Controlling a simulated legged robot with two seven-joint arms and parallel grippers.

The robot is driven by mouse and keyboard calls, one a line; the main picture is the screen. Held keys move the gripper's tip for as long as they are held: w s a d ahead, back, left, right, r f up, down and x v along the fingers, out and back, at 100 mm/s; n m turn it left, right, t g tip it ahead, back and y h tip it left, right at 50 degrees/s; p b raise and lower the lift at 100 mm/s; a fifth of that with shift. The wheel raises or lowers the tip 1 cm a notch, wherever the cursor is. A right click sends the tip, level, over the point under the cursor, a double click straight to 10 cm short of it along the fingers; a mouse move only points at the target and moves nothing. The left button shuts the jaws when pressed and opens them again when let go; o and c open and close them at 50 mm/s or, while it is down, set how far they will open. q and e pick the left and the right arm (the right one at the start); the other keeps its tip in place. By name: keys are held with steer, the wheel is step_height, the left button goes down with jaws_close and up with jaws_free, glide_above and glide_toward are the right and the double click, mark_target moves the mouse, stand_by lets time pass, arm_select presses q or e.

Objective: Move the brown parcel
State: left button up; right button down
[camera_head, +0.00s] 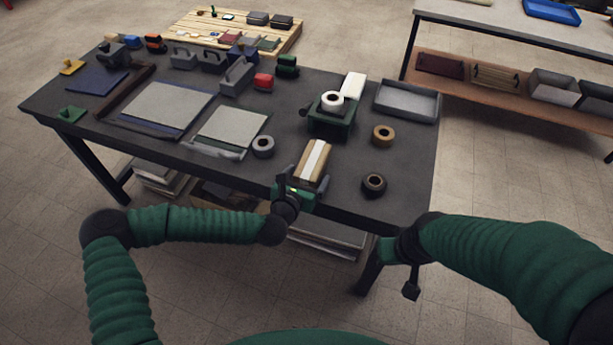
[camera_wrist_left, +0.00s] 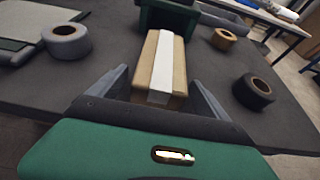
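The brown parcel (camera_head: 313,161) is a small tan box with a white strip along its top. It lies on the dark table (camera_head: 330,205) near the front edge. My left gripper (camera_head: 300,180) is at the parcel's near end. In the left wrist view the parcel (camera_wrist_left: 163,66) lies between the two grey fingers of the left gripper (camera_wrist_left: 158,88), which are spread apart with a gap visible on each side. My right gripper (camera_head: 400,270) hangs in front of the table's edge, away from the parcel; its fingers are not clear.
A green tape dispenser (camera_head: 331,115) stands just behind the parcel. Tape rolls lie around: grey (camera_head: 263,147), tan (camera_head: 383,134) and dark (camera_head: 374,184). A grey tray (camera_head: 407,101) is at the back right. Grey sheets (camera_head: 232,129) lie to the left. The table right of the parcel has some free room.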

arm_select(q)
steer(key=p+v, duration=1)
steer(key=v, duration=0.6)
steer(key=shift+s+a, duration=0.15)
steer(key=shift+s, duration=0.2)
